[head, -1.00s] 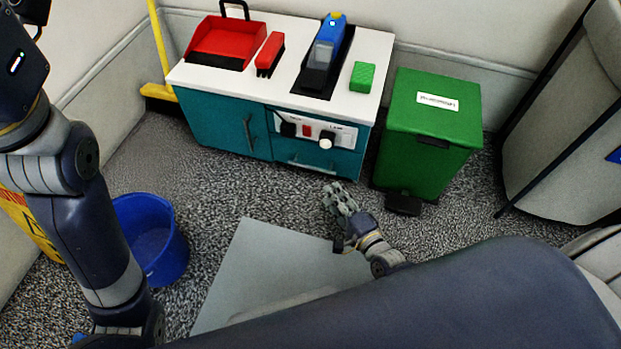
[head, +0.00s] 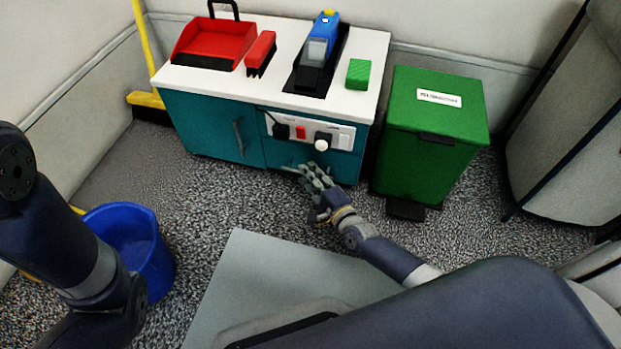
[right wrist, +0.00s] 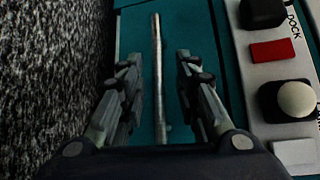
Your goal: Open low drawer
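The low drawer (right wrist: 143,80) is the teal front under the control panel of the white-topped cabinet, and it looks shut. Its metal bar handle (right wrist: 158,70) runs up the middle of the right wrist view. My right gripper (head: 307,170) is at the drawer front in the head view. In the right wrist view the gripper (right wrist: 160,85) is open, with one finger on each side of the handle and gaps between. In the head view the fingers hide much of the handle. My left gripper is out of view; only its arm shows at the left.
The control panel (head: 310,132) with knobs and a red switch sits just above the drawer. A green bin (head: 430,150) stands close on the right. A blue bucket (head: 130,245) is at the lower left. Speckled floor (head: 230,195) in front of the cabinet is clear.

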